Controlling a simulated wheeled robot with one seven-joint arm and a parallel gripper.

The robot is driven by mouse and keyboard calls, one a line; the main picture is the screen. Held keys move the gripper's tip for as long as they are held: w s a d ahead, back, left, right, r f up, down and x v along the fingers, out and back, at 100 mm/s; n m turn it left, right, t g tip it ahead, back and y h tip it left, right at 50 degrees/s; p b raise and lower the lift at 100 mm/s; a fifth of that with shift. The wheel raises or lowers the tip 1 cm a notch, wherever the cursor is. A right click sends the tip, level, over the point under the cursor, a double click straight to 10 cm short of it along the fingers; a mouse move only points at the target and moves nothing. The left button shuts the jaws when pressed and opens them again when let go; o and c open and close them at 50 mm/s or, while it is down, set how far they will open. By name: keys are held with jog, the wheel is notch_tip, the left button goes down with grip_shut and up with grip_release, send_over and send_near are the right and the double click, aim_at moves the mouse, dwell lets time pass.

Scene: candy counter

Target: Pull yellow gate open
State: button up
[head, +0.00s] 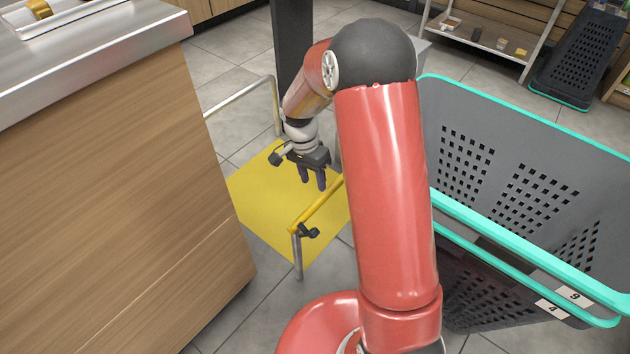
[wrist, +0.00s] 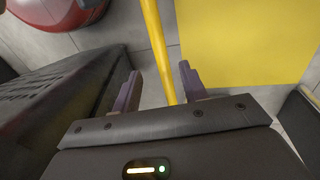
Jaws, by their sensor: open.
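The yellow gate (head: 318,207) is a thin bar running from a grey metal post (head: 298,262) back to the right, where my arm hides its far end. In the wrist view the yellow gate bar (wrist: 157,45) runs down the picture between my two fingers. My gripper (head: 312,184) points down just above and behind the bar in the head view. My gripper (wrist: 159,84) is open, with its fingers on either side of the bar in the wrist picture. I cannot tell whether the bar is at fingertip depth, and no contact shows.
A yellow floor mat (head: 262,205) lies under the gate. A wooden counter (head: 110,190) with a metal top stands at left. Grey baskets with turquoise rims (head: 530,255) stand close at right. A pale metal rail (head: 240,96) and a dark column (head: 292,60) stand behind.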

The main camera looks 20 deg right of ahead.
aim_at(317, 200)
jog(key=f, duration=0.5)
jog(key=s+d+f, duration=0.1)
jog(key=f, duration=0.1)
jog(key=shift+f, duration=0.25)
grip_shut()
